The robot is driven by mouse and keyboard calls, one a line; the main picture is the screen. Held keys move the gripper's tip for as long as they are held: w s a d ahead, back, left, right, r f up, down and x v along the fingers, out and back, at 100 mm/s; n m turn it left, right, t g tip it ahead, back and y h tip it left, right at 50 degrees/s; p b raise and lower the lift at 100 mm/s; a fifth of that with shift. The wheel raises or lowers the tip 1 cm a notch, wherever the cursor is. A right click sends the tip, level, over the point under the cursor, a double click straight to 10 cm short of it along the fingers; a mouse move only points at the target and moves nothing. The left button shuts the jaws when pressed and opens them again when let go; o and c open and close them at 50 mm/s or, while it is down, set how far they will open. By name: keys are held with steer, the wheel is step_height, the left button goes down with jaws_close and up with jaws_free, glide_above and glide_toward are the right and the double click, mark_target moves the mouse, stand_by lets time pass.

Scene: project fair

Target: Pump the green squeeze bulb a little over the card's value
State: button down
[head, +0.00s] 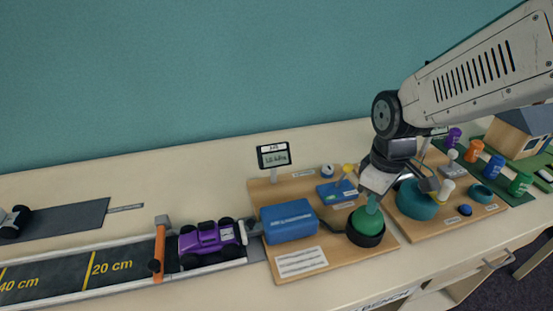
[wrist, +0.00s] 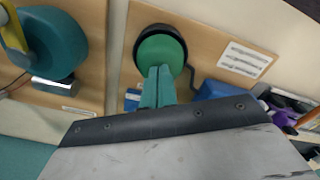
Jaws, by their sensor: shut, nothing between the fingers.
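The green squeeze bulb (head: 366,220) sits in a black ring on a wooden board. It also shows in the wrist view (wrist: 160,52), round and seemingly uncompressed. My gripper (head: 372,206) points down with its teal fingers shut and empty, right over the bulb. In the wrist view its fingertips (wrist: 159,72) overlap the bulb's edge; I cannot tell whether they touch it. A small display (head: 274,157) stands behind the board with text too small to read. A white printed card (head: 301,262) lies at the board's front left, also unreadable; it shows in the wrist view (wrist: 245,60).
A blue box (head: 288,221) stands left of the bulb, with a dark hose between them. A teal round pot (head: 416,200) stands close on the right. A purple car (head: 209,239) is on the track at left, beside an orange gate (head: 159,250). Several coloured cups stand far right.

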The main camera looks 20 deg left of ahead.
steer(key=shift+f, duration=0.25)
steer(key=shift+r, duration=1.6)
steer(key=shift+f, duration=0.1)
steer(key=shift+f, duration=1.55)
steer(key=shift+r, duration=0.1)
